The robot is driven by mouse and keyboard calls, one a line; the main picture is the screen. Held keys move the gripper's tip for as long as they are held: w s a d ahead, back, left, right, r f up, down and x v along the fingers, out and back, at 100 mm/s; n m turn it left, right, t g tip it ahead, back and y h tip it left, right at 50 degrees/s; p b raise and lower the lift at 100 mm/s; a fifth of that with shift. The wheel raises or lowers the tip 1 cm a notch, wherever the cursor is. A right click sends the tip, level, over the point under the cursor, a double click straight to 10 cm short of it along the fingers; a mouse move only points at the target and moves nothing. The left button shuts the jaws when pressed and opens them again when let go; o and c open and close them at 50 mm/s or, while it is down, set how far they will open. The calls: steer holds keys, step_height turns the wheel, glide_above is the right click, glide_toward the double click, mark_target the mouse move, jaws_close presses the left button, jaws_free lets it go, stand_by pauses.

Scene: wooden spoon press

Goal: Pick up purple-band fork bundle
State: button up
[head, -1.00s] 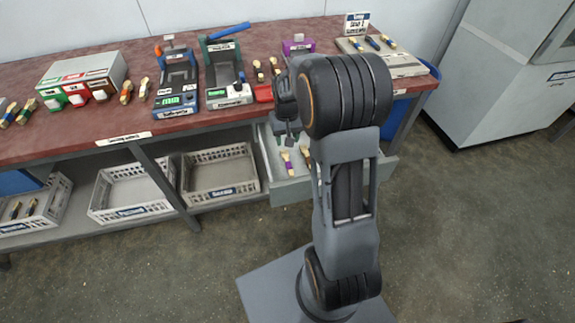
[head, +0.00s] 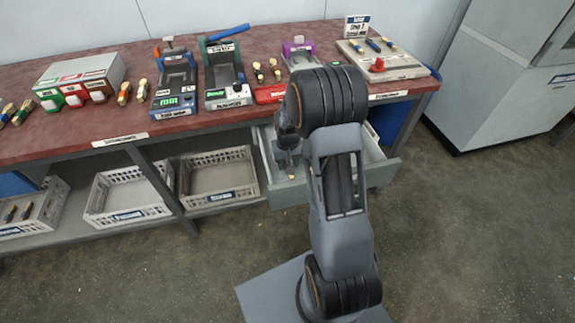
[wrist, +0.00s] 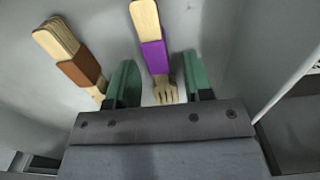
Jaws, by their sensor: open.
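In the wrist view the purple-band fork bundle (wrist: 154,55) lies on the drawer floor, its tines pointing toward my gripper. My gripper (wrist: 160,82) is open, with one green fingertip on each side of the fork's tine end. The fork lies between the fingers, and no grip on it shows. A brown-band bundle (wrist: 75,65) lies to the left, its lower end partly hidden by the left finger. In the head view my gripper (head: 288,158) is down at the open drawer (head: 378,172), and my arm hides most of the drawer's contents.
The drawer walls stand close around my gripper. Above is the red worktop (head: 120,120) with several press stations and band bundles. Grey crates (head: 218,170) sit on the shelf to the left. The floor in front is clear.

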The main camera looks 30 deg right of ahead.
steer(key=shift+f, duration=0.1)
jaws_close()
stand_by(0.4)
